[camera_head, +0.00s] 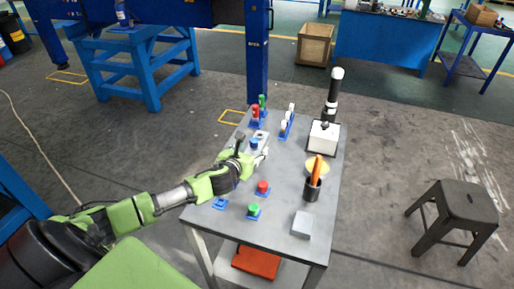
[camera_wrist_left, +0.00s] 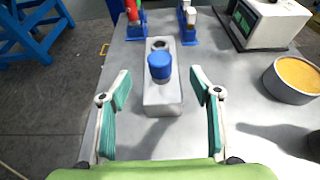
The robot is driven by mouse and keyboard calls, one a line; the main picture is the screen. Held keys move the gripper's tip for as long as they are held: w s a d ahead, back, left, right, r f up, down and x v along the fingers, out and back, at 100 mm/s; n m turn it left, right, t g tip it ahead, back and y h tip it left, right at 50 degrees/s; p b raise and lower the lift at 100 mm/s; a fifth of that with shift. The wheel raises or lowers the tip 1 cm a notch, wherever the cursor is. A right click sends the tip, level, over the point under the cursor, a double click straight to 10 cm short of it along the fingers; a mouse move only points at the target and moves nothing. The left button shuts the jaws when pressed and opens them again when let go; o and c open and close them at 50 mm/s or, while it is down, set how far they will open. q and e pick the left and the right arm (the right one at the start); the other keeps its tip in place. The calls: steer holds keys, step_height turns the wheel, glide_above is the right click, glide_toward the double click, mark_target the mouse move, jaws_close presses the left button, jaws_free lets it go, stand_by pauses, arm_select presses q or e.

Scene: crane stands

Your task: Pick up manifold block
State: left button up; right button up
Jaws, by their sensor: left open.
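The manifold block, a grey metal block (camera_wrist_left: 163,102) with a round hole in its far end, lies on the grey table, and a blue-capped part (camera_wrist_left: 160,67) stands in or on it. In the head view the block (camera_head: 262,134) is partly hidden by my left gripper (camera_head: 256,155), with the blue cap (camera_head: 254,143) beside the fingers. In the left wrist view my left gripper (camera_wrist_left: 159,82) is open, its green-padded fingers on either side of the block's near part with gaps to both sides. No contact shows. My right gripper is not in view.
The table (camera_head: 285,205) also carries a red-capped part (camera_head: 263,187), a green-capped part (camera_head: 253,209), a grey box (camera_head: 302,224), a dark cup with an orange tool (camera_head: 312,188), a yellow-topped round dish (camera_wrist_left: 296,78) and a microscope-like device (camera_head: 324,135). Coloured parts stand in blue holders (camera_head: 286,124) behind the block.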

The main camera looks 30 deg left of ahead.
arm_select(q)
steer(key=shift+x, duration=3.15)
steer(key=shift+w+r, duration=0.1)
steer(key=shift+r, duration=0.1)
jaws_close()
steer(key=shift+w+r, duration=0.15)
steer(key=shift+r, duration=0.1)
